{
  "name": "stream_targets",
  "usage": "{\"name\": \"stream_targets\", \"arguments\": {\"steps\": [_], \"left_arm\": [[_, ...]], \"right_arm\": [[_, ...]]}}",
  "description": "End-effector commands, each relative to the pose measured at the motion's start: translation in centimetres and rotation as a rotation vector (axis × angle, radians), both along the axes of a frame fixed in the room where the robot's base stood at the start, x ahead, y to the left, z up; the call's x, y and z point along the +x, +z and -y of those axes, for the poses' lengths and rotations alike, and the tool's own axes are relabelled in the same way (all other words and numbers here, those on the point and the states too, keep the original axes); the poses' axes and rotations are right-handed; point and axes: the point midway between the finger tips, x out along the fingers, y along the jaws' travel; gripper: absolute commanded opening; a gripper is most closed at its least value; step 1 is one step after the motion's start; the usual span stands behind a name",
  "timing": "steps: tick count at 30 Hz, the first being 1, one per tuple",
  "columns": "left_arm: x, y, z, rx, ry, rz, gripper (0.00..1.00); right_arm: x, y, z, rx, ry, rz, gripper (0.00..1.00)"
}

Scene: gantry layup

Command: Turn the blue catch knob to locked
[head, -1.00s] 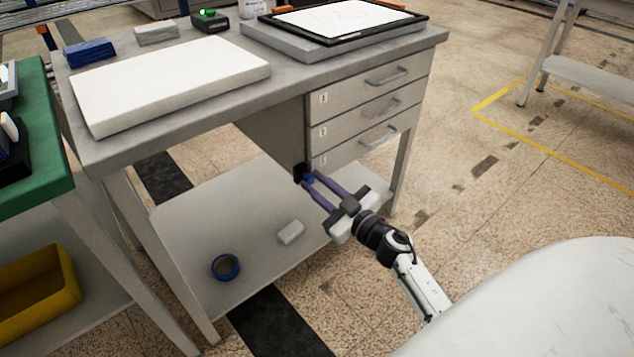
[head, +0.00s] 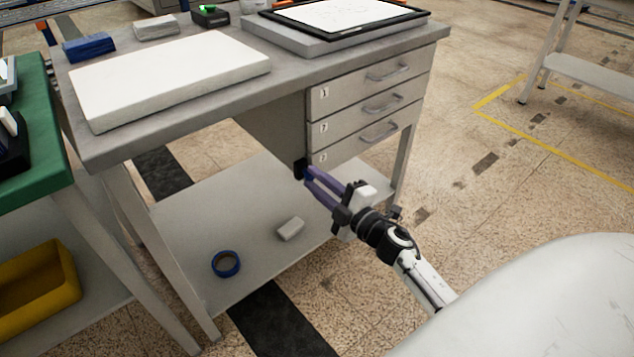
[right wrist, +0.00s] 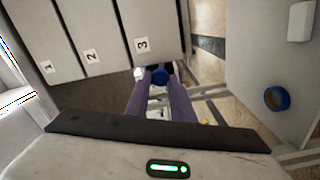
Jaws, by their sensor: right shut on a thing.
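The blue catch knob (head: 308,174) sits on a dark mount at the lower left corner of the drawer unit, below drawer 3. In the right wrist view the knob (right wrist: 160,77) shows between the far ends of my two purple fingers. My right gripper (head: 311,178) reaches in from the right with its fingertips at the knob, shut on it. It also shows in the right wrist view (right wrist: 160,82). The fingers hide part of the knob, and I cannot read its lock marking. My left gripper is not in view.
The drawer unit (head: 340,130) hangs under the grey workbench top (head: 200,107). On the lower shelf (head: 185,225) lie a blue tape roll (head: 226,264) and a small pale block (head: 290,229). A green-topped table (head: 35,150) stands at the left. Open floor lies right of the bench.

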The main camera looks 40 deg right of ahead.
Motion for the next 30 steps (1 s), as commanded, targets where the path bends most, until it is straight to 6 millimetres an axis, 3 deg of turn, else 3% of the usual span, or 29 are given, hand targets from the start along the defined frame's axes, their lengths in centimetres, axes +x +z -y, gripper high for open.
{"name": "stream_targets", "arguments": {"steps": [13,30], "left_arm": [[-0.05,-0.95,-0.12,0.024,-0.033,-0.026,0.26],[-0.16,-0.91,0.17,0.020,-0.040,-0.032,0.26]], "right_arm": [[-0.09,-0.29,0.00,-0.285,0.001,0.020,0.00],[-0.09,-0.25,0.00,-0.354,0.000,0.025,0.00]]}}
